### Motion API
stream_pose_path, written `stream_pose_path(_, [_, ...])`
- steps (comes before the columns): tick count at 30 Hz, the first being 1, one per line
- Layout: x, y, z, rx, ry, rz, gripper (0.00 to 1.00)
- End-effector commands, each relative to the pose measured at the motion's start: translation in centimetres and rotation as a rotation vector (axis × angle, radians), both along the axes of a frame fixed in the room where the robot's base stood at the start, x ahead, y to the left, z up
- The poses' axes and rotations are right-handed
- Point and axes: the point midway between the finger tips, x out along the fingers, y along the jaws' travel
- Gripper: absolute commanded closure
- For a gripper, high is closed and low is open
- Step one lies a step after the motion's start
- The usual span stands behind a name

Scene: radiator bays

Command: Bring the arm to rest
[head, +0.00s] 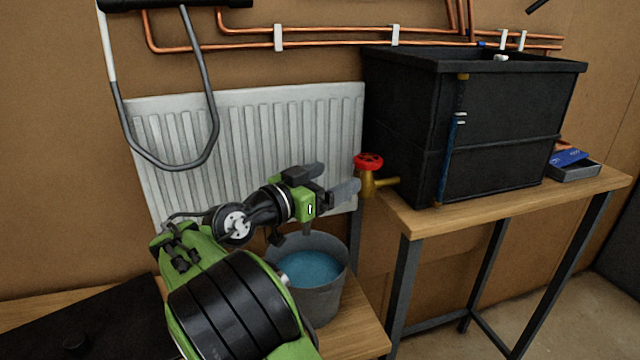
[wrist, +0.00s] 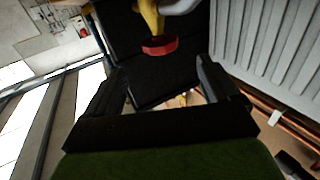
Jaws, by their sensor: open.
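My gripper (head: 334,181) is open, with nothing between its fingers in the head view. It is held in the air in front of the white radiator, above and a little to the right of the grey bucket's middle. In the wrist view the two dark fingers (wrist: 163,85) stand wide apart. A brass valve with a red handwheel (head: 368,161) is just to the right of the fingertips, on the black tank's side. In the wrist view the red handwheel (wrist: 160,46) shows beyond the fingers; they do not close on it.
A grey bucket (head: 335,290) with blue water stands on a low wooden stand below my arm. The black tank (head: 500,130) sits on a wooden table (head: 425,222). The radiator (head: 250,130) and copper pipes (head: 330,42) are behind. A grey hose loop (head: 213,100) hangs at left.

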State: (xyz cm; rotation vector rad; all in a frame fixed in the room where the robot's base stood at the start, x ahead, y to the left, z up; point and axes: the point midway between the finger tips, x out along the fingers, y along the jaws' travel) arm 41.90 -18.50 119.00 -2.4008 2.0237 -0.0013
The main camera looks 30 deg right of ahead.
Motion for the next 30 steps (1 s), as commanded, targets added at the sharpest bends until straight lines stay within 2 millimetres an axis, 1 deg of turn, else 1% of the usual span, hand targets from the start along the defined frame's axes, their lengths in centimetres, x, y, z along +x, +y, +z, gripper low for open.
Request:
stream_pose_path(1, [0.0,1.0,0.1,-0.002,0.002,0.005,0.11])
stream_pose_path(3, [-0.2,1.8,0.1,-0.001,0.001,0.004,0.11])
stream_pose_path(7, [-0.4,2.5,0.0,0.0,0.0,0.0,0.11])
stream_pose_path(21, [-0.4,2.5,0.0,0.001,0.0,0.0,0.11])
stream_pose_path(23, [-0.5,2.2,-0.1,0.02,0.007,0.004,0.11])
stream_pose_path(25, [-1.1,1.0,-0.6,0.106,0.046,0.022,0.11])
stream_pose_path(27, [-2.0,-0.4,-1.8,0.256,0.114,0.078,0.11])
stream_pose_path(29, [-3.0,-0.7,-3.0,0.399,0.183,0.155,0.11])
stream_pose_path(30, [-3.9,-0.4,-3.7,0.491,0.232,0.218,0.11])
